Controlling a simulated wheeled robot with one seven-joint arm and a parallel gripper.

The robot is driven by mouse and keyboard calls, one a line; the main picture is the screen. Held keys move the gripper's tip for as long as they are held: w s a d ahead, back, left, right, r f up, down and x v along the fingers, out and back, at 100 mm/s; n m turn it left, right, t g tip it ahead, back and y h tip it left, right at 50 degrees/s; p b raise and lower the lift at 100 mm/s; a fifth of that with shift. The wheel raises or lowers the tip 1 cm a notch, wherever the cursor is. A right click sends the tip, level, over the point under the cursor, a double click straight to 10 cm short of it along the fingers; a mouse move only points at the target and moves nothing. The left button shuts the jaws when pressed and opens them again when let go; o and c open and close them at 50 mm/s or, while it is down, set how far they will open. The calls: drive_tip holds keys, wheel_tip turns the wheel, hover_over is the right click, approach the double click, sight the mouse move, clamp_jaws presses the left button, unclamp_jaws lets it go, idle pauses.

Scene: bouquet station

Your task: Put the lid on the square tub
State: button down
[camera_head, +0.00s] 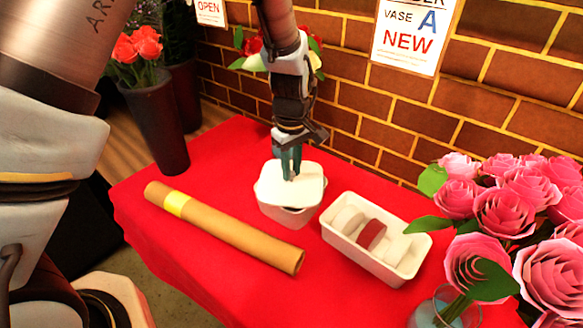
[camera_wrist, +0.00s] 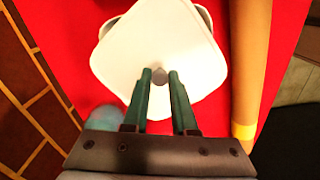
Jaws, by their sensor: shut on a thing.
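The square tub (camera_head: 288,215) is white and stands on the red table in the head view. The white square lid (camera_head: 307,184) is over the tub's top, turned a little against the tub's rim. In the wrist view the lid (camera_wrist: 160,50) fills the middle, and a bit of the tub (camera_wrist: 205,17) shows past its edge. My gripper (camera_head: 291,172) points down and is shut on the lid's small grey knob (camera_wrist: 159,77), between its two green fingers. I cannot tell whether the lid rests on the rim or hangs just above it.
A brown tube (camera_head: 235,232) with a yellow band lies left of the tub. A white tray (camera_head: 385,268) with white rolls and a red one stands to the right. Pink roses in a glass vase (camera_head: 445,308) stand at front right. A brick wall (camera_head: 360,115) closes the back.

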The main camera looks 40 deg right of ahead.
drive_tip(key=c, duration=0.6)
unclamp_jaws()
drive_tip(key=shift+o, duration=0.2)
drive_tip(key=o, duration=0.4)
drive_tip(key=shift+r, duration=0.15)
drive_tip(key=shift+r+p, duration=2.8)
drive_tip(key=shift+r, duration=0.55)
drive_tip(key=shift+c, duration=0.2)
clamp_jaws()
